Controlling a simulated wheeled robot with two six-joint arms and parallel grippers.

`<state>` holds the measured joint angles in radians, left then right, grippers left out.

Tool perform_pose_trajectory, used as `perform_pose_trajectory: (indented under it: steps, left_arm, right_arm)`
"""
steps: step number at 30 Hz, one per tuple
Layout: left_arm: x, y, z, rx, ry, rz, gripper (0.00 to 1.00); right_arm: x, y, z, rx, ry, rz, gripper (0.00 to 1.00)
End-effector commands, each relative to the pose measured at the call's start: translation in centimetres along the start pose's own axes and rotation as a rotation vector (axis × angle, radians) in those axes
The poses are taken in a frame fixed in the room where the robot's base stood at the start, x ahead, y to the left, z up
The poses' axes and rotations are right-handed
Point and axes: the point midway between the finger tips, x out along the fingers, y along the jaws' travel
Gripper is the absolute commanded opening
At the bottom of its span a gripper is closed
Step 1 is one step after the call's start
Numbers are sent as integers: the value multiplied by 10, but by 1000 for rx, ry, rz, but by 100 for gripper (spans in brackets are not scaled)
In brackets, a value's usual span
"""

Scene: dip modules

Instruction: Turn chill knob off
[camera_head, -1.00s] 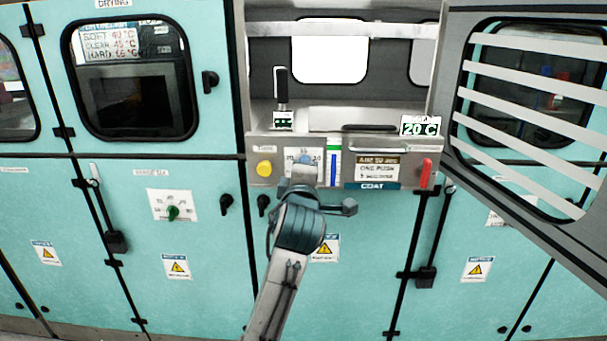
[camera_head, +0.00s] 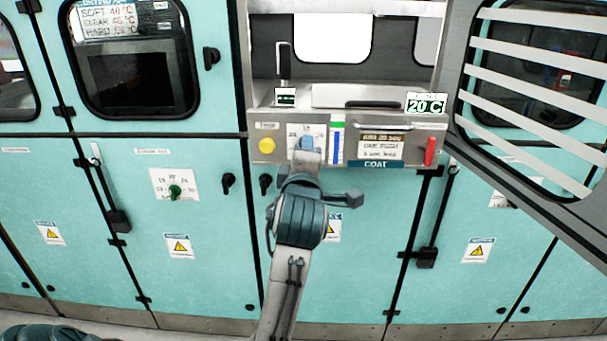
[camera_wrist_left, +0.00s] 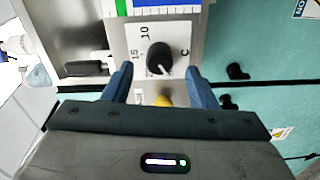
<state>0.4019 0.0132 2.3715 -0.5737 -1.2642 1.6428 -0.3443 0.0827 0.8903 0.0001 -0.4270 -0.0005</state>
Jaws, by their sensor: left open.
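A black round knob (camera_wrist_left: 159,58) with a white pointer sits on a pale dial plate marked 10, 15 and C in the left wrist view. My left gripper (camera_wrist_left: 159,72) is open, with one blue finger on each side of the knob and clear gaps between. In the head view, the left gripper (camera_head: 307,145) is in front of the same dial plate (camera_head: 293,130) and hides the knob. My right gripper is not in view.
A yellow button (camera_head: 267,146) is left of the dial plate and a blue-green level bar (camera_head: 337,142) right of it. A red handle (camera_head: 430,151) stands farther right. A green knob (camera_head: 174,191) is on a left door. A slatted panel (camera_head: 535,100) juts out at right.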

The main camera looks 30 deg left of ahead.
Motion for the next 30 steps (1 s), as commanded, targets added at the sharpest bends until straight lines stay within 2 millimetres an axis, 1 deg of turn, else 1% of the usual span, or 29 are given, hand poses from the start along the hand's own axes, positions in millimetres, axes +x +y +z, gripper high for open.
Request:
perform_pose_trajectory:
  steps: [1, 3, 9, 11, 21, 24, 30]
  left_arm:
    - [-9, -2, 1, -7, -2, 0, 52]
    - [-19, -1, 0, -6, -1, 0, 52]
    - [-42, 0, 0, -4, 0, -2, 52]
    - [-44, 3, 0, 0, -1, -4, 52]
    - [-60, 3, 0, 0, -1, -3, 52]
    - [-63, 2, 0, -1, 0, -3, 52]
    - [-66, 0, -1, -1, 1, -1, 52]
  right_arm:
    - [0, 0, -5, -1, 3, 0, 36]
    - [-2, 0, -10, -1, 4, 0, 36]
    - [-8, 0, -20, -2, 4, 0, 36]
    - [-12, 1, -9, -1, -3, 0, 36]
    - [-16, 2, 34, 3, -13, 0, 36]
    - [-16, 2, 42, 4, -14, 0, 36]
    - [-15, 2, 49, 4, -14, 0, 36]
